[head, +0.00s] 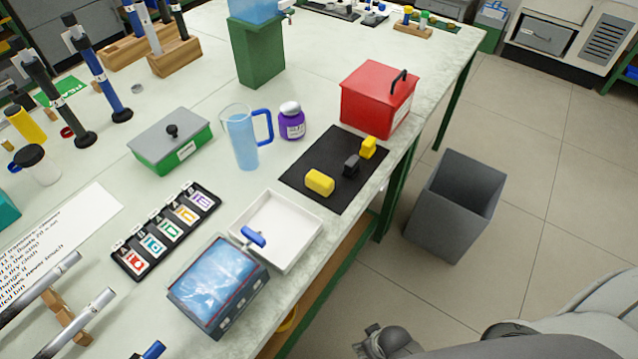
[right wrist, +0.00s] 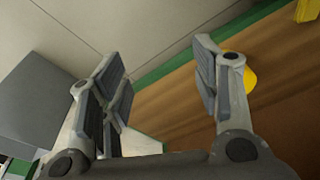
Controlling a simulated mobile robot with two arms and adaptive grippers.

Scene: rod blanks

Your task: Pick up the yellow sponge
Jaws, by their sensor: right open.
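The yellow sponge (head: 319,182) looks like a rounded yellow block. It lies on the left part of a black mat (head: 308,161) near the right edge of the table. A second, smaller yellow block (head: 368,147) is on the same mat, beside a dark grey block (head: 351,166). My right gripper (head: 385,342) is low at the bottom of the head view, off the table edge and well away from the sponge. In the right wrist view its fingers (right wrist: 160,68) are apart with nothing between them. The sponge does not show there. My left gripper is not in view.
A grey bin (head: 455,205) stands on the floor. A wooden shelf (right wrist: 200,125) runs under the table.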

